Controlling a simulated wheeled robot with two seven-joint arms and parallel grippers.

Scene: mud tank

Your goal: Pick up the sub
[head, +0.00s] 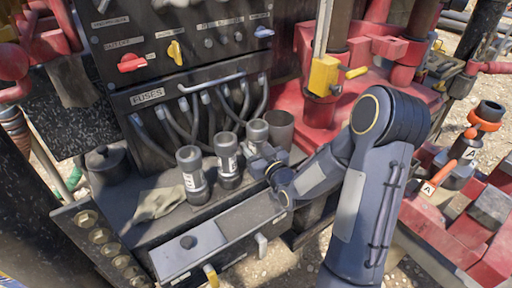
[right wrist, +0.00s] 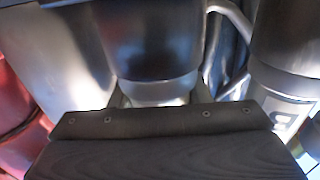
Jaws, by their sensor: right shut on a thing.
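Several dark grey cylindrical pieces stand upright in a row on the ledge in the head view. They include a labelled sub at the left (head: 190,178), a labelled sub in the middle (head: 227,160) and a sub at the right (head: 257,133). My right gripper (head: 262,163) is shut on the right-hand sub, low on its body. In the right wrist view this sub (right wrist: 150,45) is upright between the fingers, with a paler lower part. I cannot tell whether it still touches the ledge. My left gripper is not in view.
A grey cup (head: 280,128) stands close beside the held sub. A cloth (head: 158,204) and a lidded pot (head: 105,163) lie left on the ledge. Behind are hoses and a black control panel (head: 185,45). Red machinery (head: 340,110) stands to the right.

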